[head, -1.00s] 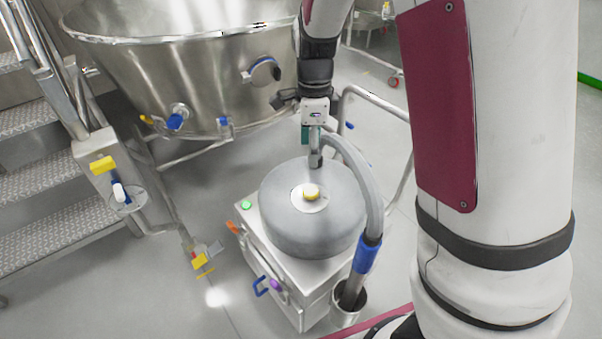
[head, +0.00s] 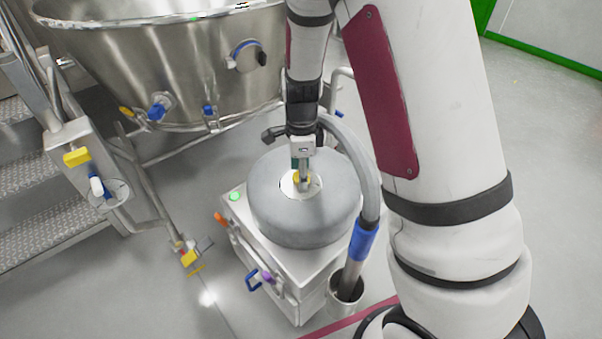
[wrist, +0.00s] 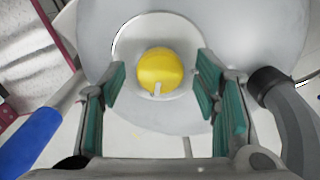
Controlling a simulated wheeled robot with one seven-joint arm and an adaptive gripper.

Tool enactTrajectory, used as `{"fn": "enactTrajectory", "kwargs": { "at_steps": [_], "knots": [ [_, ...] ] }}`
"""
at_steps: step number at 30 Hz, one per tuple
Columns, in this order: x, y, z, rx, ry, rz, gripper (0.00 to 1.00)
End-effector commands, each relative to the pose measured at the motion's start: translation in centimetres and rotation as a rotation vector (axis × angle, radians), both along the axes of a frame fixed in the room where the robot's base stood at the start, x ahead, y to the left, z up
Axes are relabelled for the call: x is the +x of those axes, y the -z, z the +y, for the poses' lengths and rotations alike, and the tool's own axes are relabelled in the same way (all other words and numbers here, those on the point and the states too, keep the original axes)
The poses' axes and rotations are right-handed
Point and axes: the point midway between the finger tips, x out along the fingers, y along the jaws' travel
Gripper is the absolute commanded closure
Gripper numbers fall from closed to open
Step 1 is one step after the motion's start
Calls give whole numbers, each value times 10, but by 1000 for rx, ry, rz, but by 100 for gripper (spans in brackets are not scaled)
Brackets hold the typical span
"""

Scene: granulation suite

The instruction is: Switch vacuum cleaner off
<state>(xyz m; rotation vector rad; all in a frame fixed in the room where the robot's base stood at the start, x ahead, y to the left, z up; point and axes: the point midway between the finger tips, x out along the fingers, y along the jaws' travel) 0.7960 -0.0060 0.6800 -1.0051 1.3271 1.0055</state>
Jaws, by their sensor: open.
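The vacuum cleaner (head: 283,269) is a boxy steel unit with a round grey drum lid (head: 268,217) on top. In the wrist view a yellow round knob (wrist: 160,69) with a small pale pointer mark at its lower edge sits on a white disc (wrist: 128,42) in the lid's middle. My gripper (head: 303,184) is over the lid's centre, and in the head view it partly hides the knob. In the wrist view my gripper (wrist: 160,90) is open, its green pads on either side of the knob with gaps between. A green button (head: 236,196) is on the box's corner.
The grey hose with a blue cuff (head: 363,240) arcs close to my gripper's right and ends in a steel cup (head: 345,302). A large steel vessel (head: 180,70) with blue-handled valves stands behind left. Steps (head: 40,235) are at left. Floor in front left is clear.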

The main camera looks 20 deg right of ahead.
Motion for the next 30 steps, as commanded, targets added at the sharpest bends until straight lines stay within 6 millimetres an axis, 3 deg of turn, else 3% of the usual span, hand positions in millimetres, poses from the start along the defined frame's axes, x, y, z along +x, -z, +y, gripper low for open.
{"fn": "enactTrajectory", "kwargs": {
  "at_steps": [7,14,23,30],
  "knots": [
    [0,0,0,0,0,0,44],
    [0,0,0,0,-1,0,92],
    [0,0,0,0,-22,0,92],
    [0,-1,0,1,-133,-1,92]
  ]
}}
